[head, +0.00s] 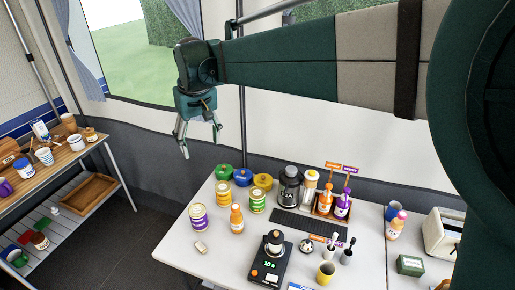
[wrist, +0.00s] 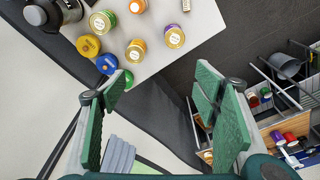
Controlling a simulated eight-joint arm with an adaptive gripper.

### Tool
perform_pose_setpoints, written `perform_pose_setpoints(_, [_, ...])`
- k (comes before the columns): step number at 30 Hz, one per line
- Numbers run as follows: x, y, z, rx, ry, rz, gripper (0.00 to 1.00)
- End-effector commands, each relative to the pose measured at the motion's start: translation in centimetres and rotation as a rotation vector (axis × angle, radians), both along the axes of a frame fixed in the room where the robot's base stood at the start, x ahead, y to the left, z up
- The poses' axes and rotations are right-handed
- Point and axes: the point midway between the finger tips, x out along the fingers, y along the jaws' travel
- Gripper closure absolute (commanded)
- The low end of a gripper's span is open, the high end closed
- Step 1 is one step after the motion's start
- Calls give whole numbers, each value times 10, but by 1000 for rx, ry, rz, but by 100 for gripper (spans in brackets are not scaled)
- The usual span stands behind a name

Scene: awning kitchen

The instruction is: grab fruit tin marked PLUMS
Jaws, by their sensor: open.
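Three fruit tins stand on the white table. The tin with the purple label (head: 198,218) is nearest the table's left edge; its lettering is too small to read, so I cannot confirm PLUMS. It also shows in the wrist view (wrist: 174,37), seen from above near the table edge. An orange-yellow tin (head: 223,191) stands behind it, and a green-labelled tin (head: 257,201) stands to the right. My gripper (head: 201,144) hangs above and beyond the table's back left, well apart from the tins. In the wrist view its fingers (wrist: 162,88) are spread with nothing between them.
An orange bottle (head: 237,219) stands close to the right of the purple tin. Green, blue and yellow lidded pots (head: 223,172) line the table's back. A small pale block (head: 201,247) lies in front. A wooden-topped shelf unit (head: 77,158) stands at left, across a floor gap.

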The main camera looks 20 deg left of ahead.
Motion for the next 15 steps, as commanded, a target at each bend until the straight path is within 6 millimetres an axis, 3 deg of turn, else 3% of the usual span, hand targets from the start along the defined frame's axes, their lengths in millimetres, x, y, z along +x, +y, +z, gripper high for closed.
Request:
perform_pose_setpoints(3, [-8,23,-8,-10,9,26,39])
perform_pose_setpoints(11, [-22,61,-22,-26,22,69,39])
perform_pose_setpoints(15, [-22,61,-47,-28,23,69,39])
